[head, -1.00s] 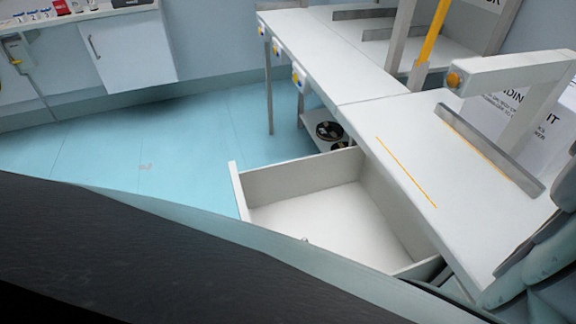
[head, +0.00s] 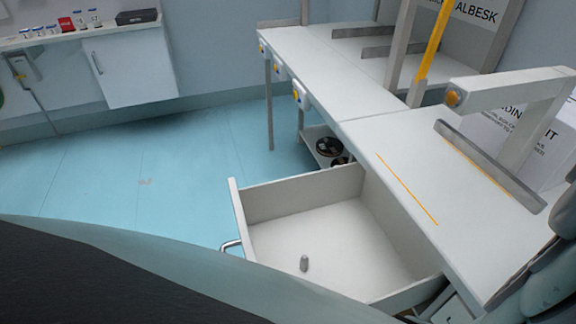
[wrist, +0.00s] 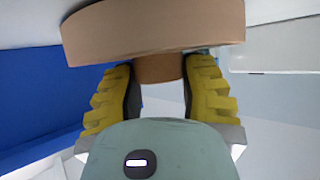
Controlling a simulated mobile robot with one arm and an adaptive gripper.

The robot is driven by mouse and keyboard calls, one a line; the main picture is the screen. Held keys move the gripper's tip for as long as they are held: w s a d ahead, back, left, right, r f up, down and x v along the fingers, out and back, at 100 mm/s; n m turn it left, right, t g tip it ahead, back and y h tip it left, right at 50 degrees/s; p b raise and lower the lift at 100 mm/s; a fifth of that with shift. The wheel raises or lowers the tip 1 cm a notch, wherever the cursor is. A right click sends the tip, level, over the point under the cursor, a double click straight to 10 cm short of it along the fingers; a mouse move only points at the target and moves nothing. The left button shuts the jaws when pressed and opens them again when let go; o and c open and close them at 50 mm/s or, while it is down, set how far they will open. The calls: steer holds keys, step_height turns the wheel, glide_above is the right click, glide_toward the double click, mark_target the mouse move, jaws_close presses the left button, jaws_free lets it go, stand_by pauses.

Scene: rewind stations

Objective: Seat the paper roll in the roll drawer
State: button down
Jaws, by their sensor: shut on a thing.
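The roll drawer (head: 306,198) is pulled open under the right-hand bench in the head view. The drawer's near corner is hidden by a dark shape in front. In the wrist view my gripper (wrist: 160,75) is shut, its yellow ridged fingers on either side of a narrow brown stub under a wide tan round body, which looks like the paper roll (wrist: 152,32). The roll and gripper cannot be made out in the head view.
The white bench (head: 400,160) with a grey rail (head: 490,165) and an overhead bracket (head: 510,85) stands right of the drawer. Dark round reels (head: 329,147) lie on a low shelf behind it. Blue floor (head: 150,170) is clear to the left, before a wall cabinet (head: 127,70).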

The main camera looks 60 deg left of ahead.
steer(key=shift+f, duration=0.2)
steer(key=c, duration=0.6)
jaws_free()
steer(key=shift+r, duration=0.1)
